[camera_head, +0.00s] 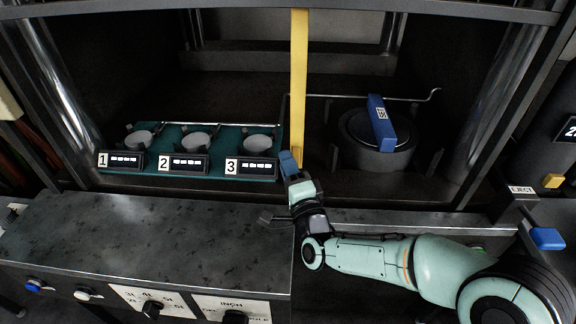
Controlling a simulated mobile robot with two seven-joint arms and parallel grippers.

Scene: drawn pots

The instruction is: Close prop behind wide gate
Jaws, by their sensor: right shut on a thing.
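A long yellow bar (299,75), which looks like the prop, stands nearly upright in the middle of the open bay. A small blue piece (287,161) is at its foot. My right gripper (290,172) is at this foot and shut on the blue piece; its fingertips are small and partly hidden. I cannot tell whether the blue piece is joined to the bar. No part is clearly marked as the wide gate; the dark bay is open at the front. My left gripper is not in view.
Left of the bar, a teal tray (215,176) holds cups labelled 1, 2 and 3. Right of it, a round dark pot (372,158) carries a blue coded block (382,122). A thin bent rod (410,100) passes behind. The front ledge (150,235) is bare.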

